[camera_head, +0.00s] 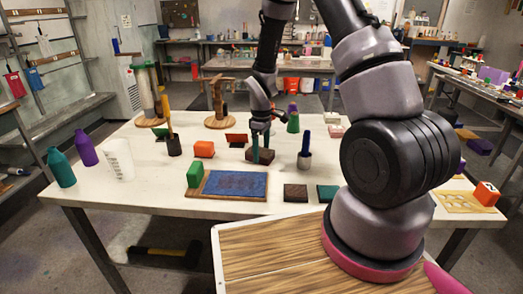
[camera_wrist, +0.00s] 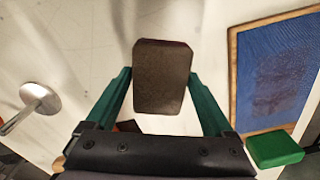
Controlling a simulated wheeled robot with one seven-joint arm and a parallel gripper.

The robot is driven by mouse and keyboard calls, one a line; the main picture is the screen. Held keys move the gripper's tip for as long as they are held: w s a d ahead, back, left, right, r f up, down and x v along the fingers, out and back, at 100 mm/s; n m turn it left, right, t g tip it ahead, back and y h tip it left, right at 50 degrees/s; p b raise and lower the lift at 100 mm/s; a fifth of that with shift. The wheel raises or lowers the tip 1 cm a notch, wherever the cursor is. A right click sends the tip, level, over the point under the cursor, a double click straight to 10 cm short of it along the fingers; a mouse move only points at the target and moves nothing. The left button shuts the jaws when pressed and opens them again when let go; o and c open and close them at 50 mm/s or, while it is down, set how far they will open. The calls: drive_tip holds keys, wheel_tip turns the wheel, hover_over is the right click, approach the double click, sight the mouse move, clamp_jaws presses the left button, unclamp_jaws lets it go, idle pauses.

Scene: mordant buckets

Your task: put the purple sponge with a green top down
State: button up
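My gripper (camera_head: 261,148) is over the middle of the white table, pointing down. Its two green fingers lie against both sides of a dark brown block (camera_wrist: 162,78), which also shows in the head view (camera_head: 260,157). I cannot make out a purple body or a green top on this block. Whether it touches the table is unclear. A dark block with a green top (camera_head: 327,192) lies at the table's front edge, partly hidden by my arm; its body colour is unclear.
A blue panel in a wooden frame (camera_head: 204,193) lies in front, with a green block (camera_head: 194,175) at its left corner. Another brown block (camera_head: 295,191) lies in front. Bare table (camera_head: 150,185) shows at the left.

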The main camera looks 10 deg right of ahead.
drive_tip(key=shift+o, duration=0.2)
wheel_tip(320, 180, up, 12)
drive_tip(key=r, duration=0.1)
wheel_tip(320, 180, up, 16)
drive_tip(key=m+t, duration=0.3)
drive_tip(key=m, duration=0.3)
hover_over(261, 152)
drive_tip(key=s+d, duration=0.4)
drive_tip(key=s, duration=0.3)
drive_tip(key=s+r+m+t+y, duration=0.1)
drive_tip(key=s+r+m+t, duration=0.1)
drive_tip(key=s+r+m, duration=0.2)
drive_tip(key=s+d+r+m+t+y, duration=0.1)
drive_tip(key=s+r+m, duration=0.3)
drive_tip(key=s, duration=0.7)
drive_tip(key=shift+d+r+t, duration=0.3)
drive_tip(key=shift+r+t, duration=0.3)
drive_tip(key=shift+r, duration=0.3)
drive_tip(key=shift+w, duration=0.1)
